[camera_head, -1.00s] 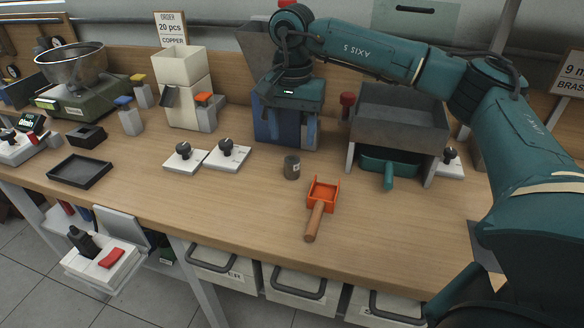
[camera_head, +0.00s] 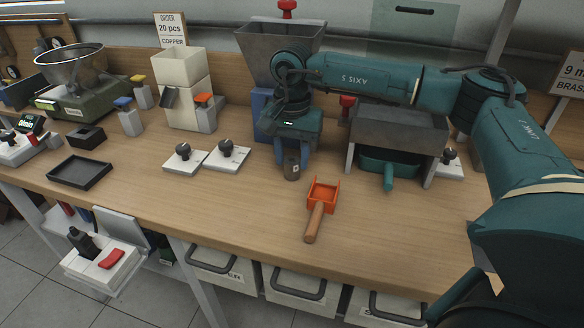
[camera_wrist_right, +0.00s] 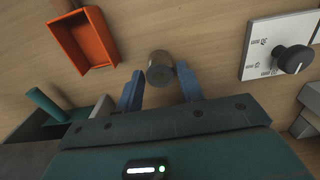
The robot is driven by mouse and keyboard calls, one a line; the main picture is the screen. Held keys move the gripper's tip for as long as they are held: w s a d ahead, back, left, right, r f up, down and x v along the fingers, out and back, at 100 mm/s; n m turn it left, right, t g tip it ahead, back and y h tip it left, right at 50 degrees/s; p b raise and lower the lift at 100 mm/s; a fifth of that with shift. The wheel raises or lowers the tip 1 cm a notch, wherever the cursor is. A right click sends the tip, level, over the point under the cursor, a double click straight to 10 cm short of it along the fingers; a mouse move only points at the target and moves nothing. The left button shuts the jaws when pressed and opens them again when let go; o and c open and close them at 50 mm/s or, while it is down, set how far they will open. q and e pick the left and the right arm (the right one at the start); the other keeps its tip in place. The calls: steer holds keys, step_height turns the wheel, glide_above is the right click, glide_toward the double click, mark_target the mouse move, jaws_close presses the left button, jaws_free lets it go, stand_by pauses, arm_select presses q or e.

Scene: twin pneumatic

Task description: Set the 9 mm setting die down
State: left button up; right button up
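A small grey-brown cylinder (camera_head: 291,168), seemingly the setting die, stands upright on the wooden bench; no size marking is readable on it. It also shows in the right wrist view (camera_wrist_right: 160,68), seen from above. My right gripper (camera_head: 291,160) is low over the bench, fingers pointing down. In the right wrist view its two blue fingers (camera_wrist_right: 158,78) are spread, one on each side of the cylinder, with a narrow gap that looks free on both sides. The gripper looks open; light contact cannot be ruled out. My left gripper is out of view.
An orange scoop (camera_head: 322,194) with a wooden handle lies close on the right. White dial blocks (camera_head: 227,154) stand on the left. Behind are a grey hopper (camera_head: 280,42) and a dark bin on legs (camera_head: 400,130).

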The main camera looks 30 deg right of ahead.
jaws_close()
